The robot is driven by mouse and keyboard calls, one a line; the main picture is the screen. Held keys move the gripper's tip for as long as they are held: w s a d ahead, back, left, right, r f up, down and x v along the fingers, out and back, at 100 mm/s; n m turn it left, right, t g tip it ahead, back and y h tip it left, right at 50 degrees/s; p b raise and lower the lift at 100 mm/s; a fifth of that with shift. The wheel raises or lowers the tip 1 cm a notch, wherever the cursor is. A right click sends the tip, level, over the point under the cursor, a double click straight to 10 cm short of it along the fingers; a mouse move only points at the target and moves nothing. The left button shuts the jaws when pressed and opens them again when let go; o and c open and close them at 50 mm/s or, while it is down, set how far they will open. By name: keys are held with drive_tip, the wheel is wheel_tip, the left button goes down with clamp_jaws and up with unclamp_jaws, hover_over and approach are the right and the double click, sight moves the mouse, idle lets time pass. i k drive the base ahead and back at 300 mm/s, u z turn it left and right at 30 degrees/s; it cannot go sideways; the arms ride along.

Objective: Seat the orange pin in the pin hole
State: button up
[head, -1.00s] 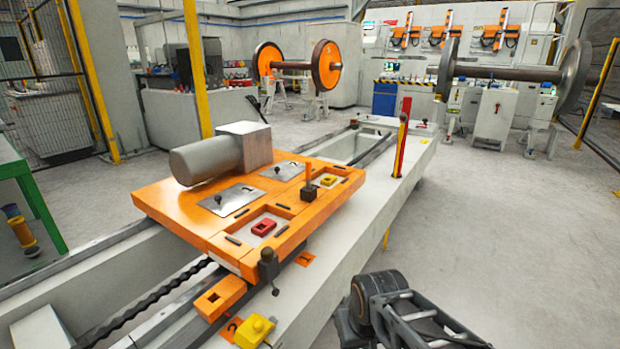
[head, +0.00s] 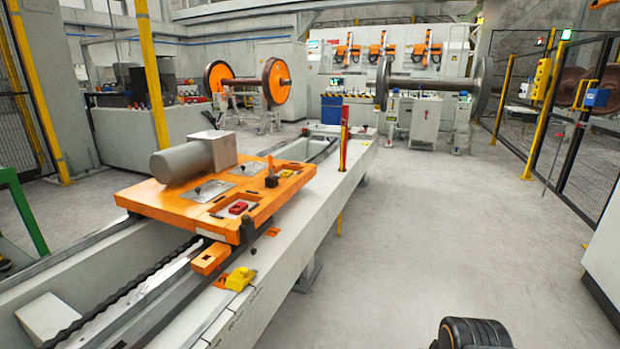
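A small orange pin (head: 271,164) stands upright in a dark block on the far right part of the orange carriage plate (head: 150,195). An orange bracket (head: 211,257) with a dark square opening juts from the plate's near end; I cannot tell whether this opening is the pin hole. A dark upright post (head: 247,229) stands at the plate's near corner. My gripper is out of view; only a dark rounded part of my arm shows at the bottom right, well apart from the carriage.
The plate rides on a long grey gantry bed (head: 300,240). A yellow block (head: 240,279) sits on its near side, and a red and yellow post (head: 344,145) stands farther along. Wheelsets stand behind. Open floor (head: 430,230) lies to the right, bounded by a fence (head: 575,130).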

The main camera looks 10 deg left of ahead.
sight(208, 155)
drive_tip(key=z, duration=0.2)
drive_tip(key=i, duration=1.85)
drive_tip(key=u, duration=1.55)
drive_tip(key=i, duration=0.75)
drive_tip(key=u, duration=0.8)
